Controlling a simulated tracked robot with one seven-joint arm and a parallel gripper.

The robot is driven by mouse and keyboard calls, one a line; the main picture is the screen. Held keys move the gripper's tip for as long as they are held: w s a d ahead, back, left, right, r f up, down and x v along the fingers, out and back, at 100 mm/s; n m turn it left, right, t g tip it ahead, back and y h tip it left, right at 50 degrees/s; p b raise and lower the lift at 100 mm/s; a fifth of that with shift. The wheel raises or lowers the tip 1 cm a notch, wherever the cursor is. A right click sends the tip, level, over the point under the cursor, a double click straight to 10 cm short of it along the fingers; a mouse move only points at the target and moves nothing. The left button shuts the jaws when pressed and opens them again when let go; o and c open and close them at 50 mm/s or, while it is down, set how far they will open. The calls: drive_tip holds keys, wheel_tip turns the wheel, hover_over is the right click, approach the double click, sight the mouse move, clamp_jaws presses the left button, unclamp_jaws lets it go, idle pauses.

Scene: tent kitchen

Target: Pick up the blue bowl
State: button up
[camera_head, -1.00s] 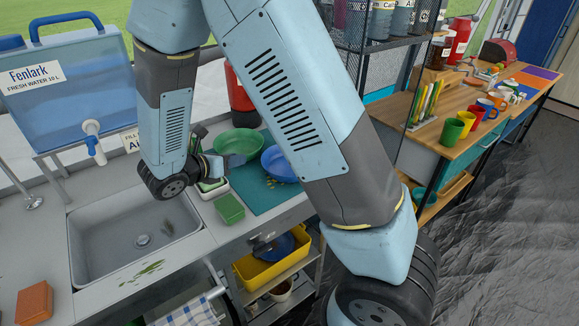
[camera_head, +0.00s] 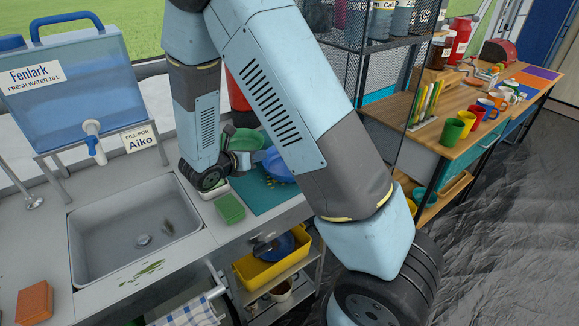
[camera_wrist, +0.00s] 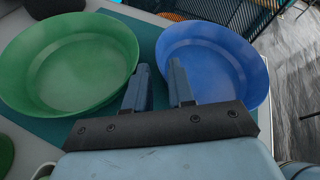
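The blue bowl (camera_wrist: 212,62) sits upright on the right in the wrist view, on a teal mat (camera_wrist: 146,37). In the head view the blue bowl (camera_head: 280,166) is partly covered by my arm. My gripper (camera_wrist: 160,72) is open and empty, its two fingers apart. In the wrist view the fingertips appear to either side of the blue bowl's near-left rim; I cannot tell their height against it. A green bowl (camera_wrist: 72,62) sits close on the left, its right rim by the left finger. My wrist hides part of it in the head view.
A green sponge-like block (camera_head: 230,208) lies on the counter left of the mat. A sink (camera_head: 137,235) is further left. A yellow bin (camera_head: 256,271) holding a dark blue round item stands on the shelf below. A mesh rack (camera_head: 350,60) rises behind on the right.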

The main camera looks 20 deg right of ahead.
sight(271, 151)
drive_tip(key=shift+x, duration=1.75)
drive_tip(key=shift+c, duration=0.3)
clamp_jaws()
